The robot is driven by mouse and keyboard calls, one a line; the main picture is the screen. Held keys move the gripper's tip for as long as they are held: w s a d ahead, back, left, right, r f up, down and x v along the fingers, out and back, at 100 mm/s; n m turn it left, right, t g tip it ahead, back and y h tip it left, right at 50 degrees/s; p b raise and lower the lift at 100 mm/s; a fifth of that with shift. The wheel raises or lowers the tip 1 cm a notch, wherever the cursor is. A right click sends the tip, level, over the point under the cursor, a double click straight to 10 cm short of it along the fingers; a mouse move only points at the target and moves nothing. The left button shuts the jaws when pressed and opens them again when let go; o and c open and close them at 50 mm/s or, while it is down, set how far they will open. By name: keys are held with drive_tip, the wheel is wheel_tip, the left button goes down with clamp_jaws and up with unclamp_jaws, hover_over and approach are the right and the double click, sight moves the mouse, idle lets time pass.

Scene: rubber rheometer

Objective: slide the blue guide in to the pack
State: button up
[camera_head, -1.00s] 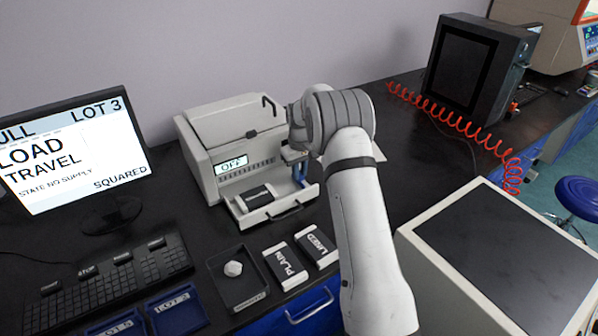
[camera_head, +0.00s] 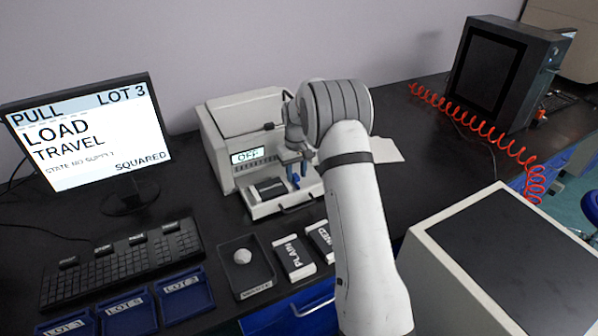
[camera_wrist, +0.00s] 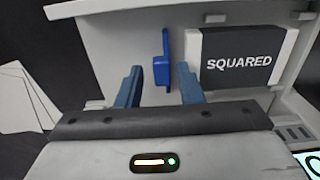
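The pack (camera_wrist: 240,62), a dark block with a white sleeve end and the label SQUARED, lies in the pulled-out light grey drawer (camera_head: 262,210) of the instrument. It also shows in the head view (camera_head: 268,189). The blue guide (camera_wrist: 162,66) stands in the drawer left of the pack in the wrist view, with a small gap between them. My gripper (camera_wrist: 159,84) is open, its two blue-grey fingers apart on either side of the guide's line. The guide appears between the fingers, with space on both sides. Whether the fingertips reach down beside it is unclear.
The instrument (camera_head: 235,130) reads OFF. In front lie a PLAIN box (camera_head: 293,257), a partly hidden second box (camera_head: 322,240) and a dark tray (camera_head: 243,283) with a white lump. A monitor (camera_head: 85,140) and keyboard (camera_head: 120,262) are left. White sheets (camera_wrist: 22,98) lie beside the drawer.

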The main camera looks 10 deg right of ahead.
sight(297, 175)
drive_tip(key=shift+o, duration=0.4)
drive_tip(key=shift+r, duration=0.1)
wheel_tip(297, 175, up, 8)
drive_tip(key=p, duration=0.4)
drive_tip(key=shift+p, duration=0.3)
